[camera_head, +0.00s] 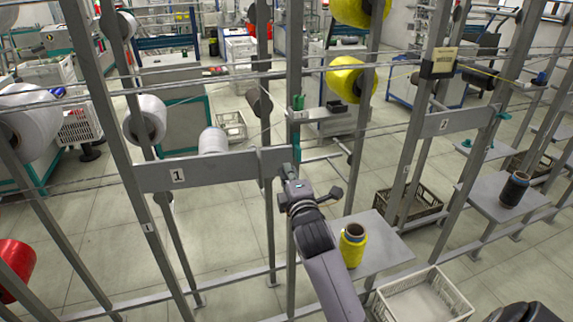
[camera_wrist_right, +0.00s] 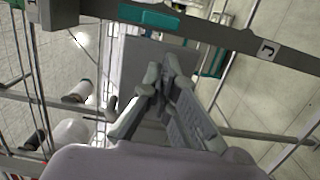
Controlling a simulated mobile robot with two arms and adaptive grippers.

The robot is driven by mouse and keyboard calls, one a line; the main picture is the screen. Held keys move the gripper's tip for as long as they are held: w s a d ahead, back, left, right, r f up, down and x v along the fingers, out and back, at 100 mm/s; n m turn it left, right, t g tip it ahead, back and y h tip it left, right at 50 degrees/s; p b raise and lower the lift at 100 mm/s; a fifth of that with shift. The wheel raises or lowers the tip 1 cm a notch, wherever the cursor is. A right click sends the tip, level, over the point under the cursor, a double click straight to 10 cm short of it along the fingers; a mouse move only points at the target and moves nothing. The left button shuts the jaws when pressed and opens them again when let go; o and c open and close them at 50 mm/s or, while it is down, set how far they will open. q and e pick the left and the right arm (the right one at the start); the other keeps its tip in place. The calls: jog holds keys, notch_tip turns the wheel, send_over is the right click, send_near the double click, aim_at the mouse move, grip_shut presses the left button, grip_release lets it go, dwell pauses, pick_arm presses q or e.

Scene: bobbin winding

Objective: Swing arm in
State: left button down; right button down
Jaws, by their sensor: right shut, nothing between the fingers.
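A grey flat bar labelled 1 (camera_head: 215,170) runs across between the rack posts in the head view. A short grey piece (camera_head: 275,161) joins its right end, by a post. My right gripper (camera_head: 288,172) is close to this short piece, at its lower right side. In the wrist view my right gripper's fingers (camera_wrist_right: 165,75) are together with nothing between them. The labelled bar (camera_wrist_right: 240,40) crosses above the fingertips there, with a green part (camera_wrist_right: 148,16) near it. I cannot tell whether the fingers touch the bar. My left gripper is not in view.
A yellow bobbin (camera_head: 353,245) stands on a grey shelf plate (camera_head: 385,250) right of my arm. A white crate (camera_head: 445,300) is lower right. A dark bobbin (camera_head: 514,189) is further right. A second bar labelled 2 (camera_head: 455,121) crosses the rack. Posts and rods surround my gripper.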

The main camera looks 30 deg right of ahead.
aim_at(286, 159)
jog(key=shift+x, duration=0.9)
jog(key=shift+w+r, duration=0.1)
jog(key=shift+w, duration=0.1)
jog(key=w, duration=0.1)
jog(key=w+d+n+y+p, duration=0.1)
jog(key=w+y+p, duration=0.1)
jog(key=w, duration=0.1)
jog(key=shift+d+t, duration=0.3)
jog(key=shift+d, duration=0.1)
jog(key=shift+s+d+r+n, duration=0.1)
jog(key=shift+n, duration=0.2)
jog(key=shift+r, duration=0.2)
